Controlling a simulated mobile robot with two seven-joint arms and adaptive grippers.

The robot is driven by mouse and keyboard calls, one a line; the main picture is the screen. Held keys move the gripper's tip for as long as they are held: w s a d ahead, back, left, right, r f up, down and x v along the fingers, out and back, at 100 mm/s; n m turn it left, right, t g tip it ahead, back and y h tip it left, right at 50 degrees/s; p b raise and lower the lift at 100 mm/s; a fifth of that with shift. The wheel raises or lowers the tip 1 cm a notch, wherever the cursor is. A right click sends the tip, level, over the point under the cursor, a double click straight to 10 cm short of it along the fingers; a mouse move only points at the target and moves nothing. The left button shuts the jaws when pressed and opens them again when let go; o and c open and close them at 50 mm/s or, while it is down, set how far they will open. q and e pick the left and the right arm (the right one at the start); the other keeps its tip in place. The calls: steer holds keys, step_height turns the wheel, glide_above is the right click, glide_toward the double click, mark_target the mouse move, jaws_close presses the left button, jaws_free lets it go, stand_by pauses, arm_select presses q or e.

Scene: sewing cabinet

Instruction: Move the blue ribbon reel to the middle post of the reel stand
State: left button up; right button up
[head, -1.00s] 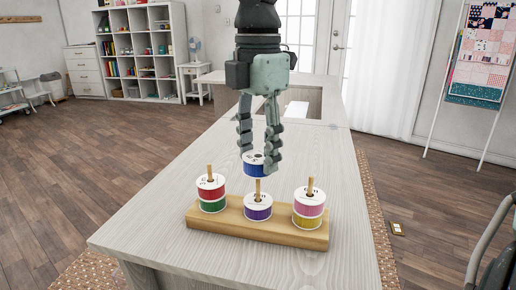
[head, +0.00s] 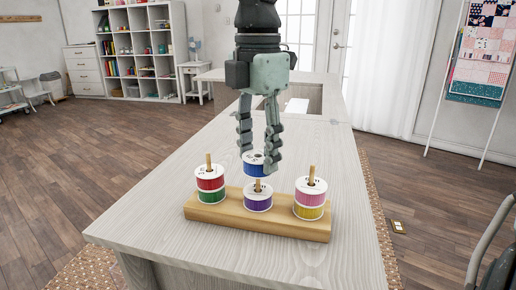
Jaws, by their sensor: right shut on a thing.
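The reel stand (head: 230,215) is a wooden base with three posts on the light wood table. My right gripper (head: 255,160) is shut on the blue ribbon reel (head: 254,170), at or just above the tip of the middle post (head: 258,183). A purple reel (head: 258,203) sits on the middle post below it. The left post bears a red reel (head: 210,183) above a green reel (head: 212,196). The right post bears a pink reel (head: 310,196) above a yellow reel (head: 308,212). Whether the post has entered the blue reel cannot be told. My left gripper is out of view.
The table top (head: 170,205) around the stand is clear. A recess (head: 300,104) opens farther back in the table. A shelf unit (head: 140,50) stands at the back left, and a chair (head: 490,255) is at the right edge.

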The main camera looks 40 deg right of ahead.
steer(key=o, duration=1.1)
steer(key=shift+c, duration=0.2)
step_height(320, 180, up, 12)
stand_by(0.3)
